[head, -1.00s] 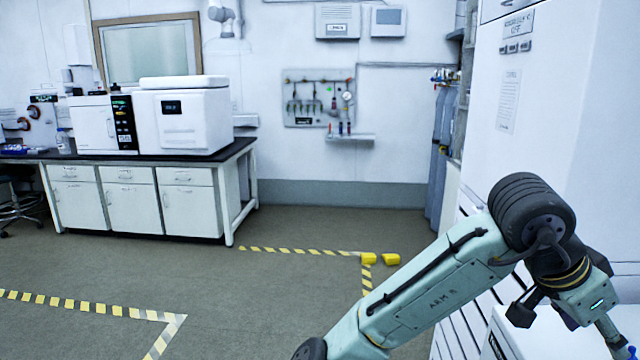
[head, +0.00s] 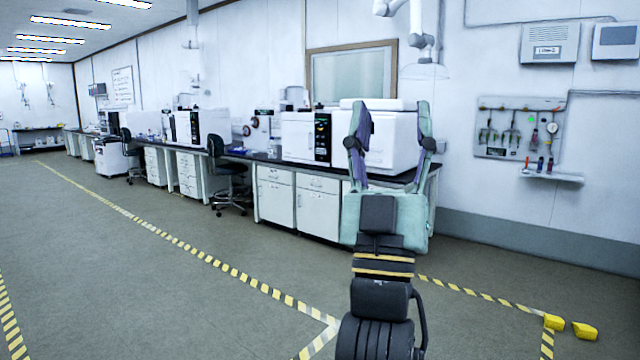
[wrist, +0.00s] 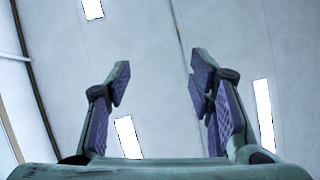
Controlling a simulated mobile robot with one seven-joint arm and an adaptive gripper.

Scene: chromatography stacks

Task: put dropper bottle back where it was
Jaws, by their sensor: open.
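My gripper (head: 391,122) is raised in front of me in the head view, with its two purple-padded fingers spread and pointing up. In the wrist view my gripper (wrist: 160,75) is open with nothing between the fingers, and only ceiling and lights lie beyond it. I cannot make out a dropper bottle in either view now. Part of the bench behind my gripper is hidden by it.
A long dark-topped bench (head: 282,164) with white cabinets runs along the wall, carrying white instruments (head: 298,136). A black stool (head: 228,178) stands before it. Striped tape (head: 215,263) and yellow blocks (head: 584,331) mark the floor. The floor at left is open.

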